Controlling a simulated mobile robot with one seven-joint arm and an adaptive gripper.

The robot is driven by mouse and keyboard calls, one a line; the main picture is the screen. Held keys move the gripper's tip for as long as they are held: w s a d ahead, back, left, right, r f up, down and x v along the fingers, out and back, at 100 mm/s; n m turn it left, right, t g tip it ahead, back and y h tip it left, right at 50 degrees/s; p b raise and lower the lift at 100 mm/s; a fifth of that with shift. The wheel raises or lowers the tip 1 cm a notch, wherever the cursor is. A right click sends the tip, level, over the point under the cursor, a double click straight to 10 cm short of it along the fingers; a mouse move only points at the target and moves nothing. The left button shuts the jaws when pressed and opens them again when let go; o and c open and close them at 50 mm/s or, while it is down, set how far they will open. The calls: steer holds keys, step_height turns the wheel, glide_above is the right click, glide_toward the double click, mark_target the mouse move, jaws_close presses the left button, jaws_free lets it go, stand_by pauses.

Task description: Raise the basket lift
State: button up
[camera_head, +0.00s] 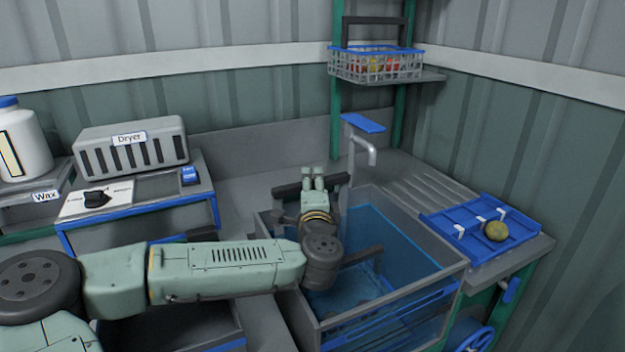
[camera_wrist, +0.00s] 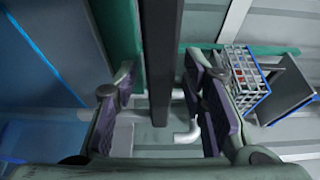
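A wire basket (camera_head: 375,66) with a blue rim, holding red and yellow items, sits on a grey shelf between green uprights at the back. A dark handle frame (camera_head: 373,20) stands above it. The basket also shows at right in the wrist view (camera_wrist: 243,85). My gripper (camera_head: 312,178) is over the back left of the sink, well below the basket. In the wrist view my gripper (camera_wrist: 170,105) is open, its pads on either side of a dark bar (camera_wrist: 162,60), with gaps at both sides. A dark bar (camera_head: 285,190) also shows beside my gripper in the head view.
The water-filled sink (camera_head: 440,272) lies below my arm, with a tap (camera_head: 366,150) behind. A blue tray (camera_head: 450,222) with a yellowish-green tomato (camera_head: 496,231) is at right. A dryer (camera_head: 130,147), control panel (camera_head: 97,198) and white jug (camera_head: 20,140) stand left. A blue handwheel (camera_head: 478,341) is below right.

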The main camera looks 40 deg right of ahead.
steer(key=shift+w+d, duration=0.2)
steer(key=shift+w, duration=0.05)
steer(key=shift+c, duration=0.3)
jaws_close()
stand_by(0.5)
